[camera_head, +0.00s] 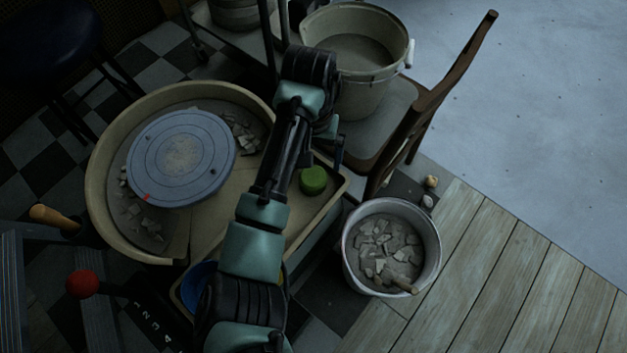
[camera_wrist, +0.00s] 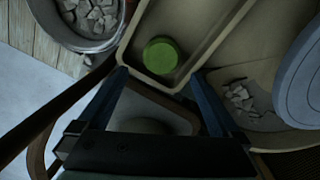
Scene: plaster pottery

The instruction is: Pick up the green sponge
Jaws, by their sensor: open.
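The green sponge (camera_head: 313,180) is a short round block in the corner of the beige tray (camera_head: 343,188) beside the pottery wheel. It also shows in the wrist view (camera_wrist: 160,55), upper middle, uncovered and near the tray's end wall. My gripper (camera_wrist: 158,77) is open and empty. In the wrist view its two dark blue fingers are spread wide, and the sponge appears between and beyond their tips. In the head view my gripper (camera_head: 331,145) hangs just above and right of the sponge in the picture, apart from it.
The round wheel head (camera_head: 180,157) and its basin with plaster shards lie left of the sponge. A wooden chair (camera_head: 425,100) holding a large bucket (camera_head: 360,85) stands close behind. A metal bucket of shards (camera_head: 391,247) is at right. The tray floor around the sponge is mostly clear.

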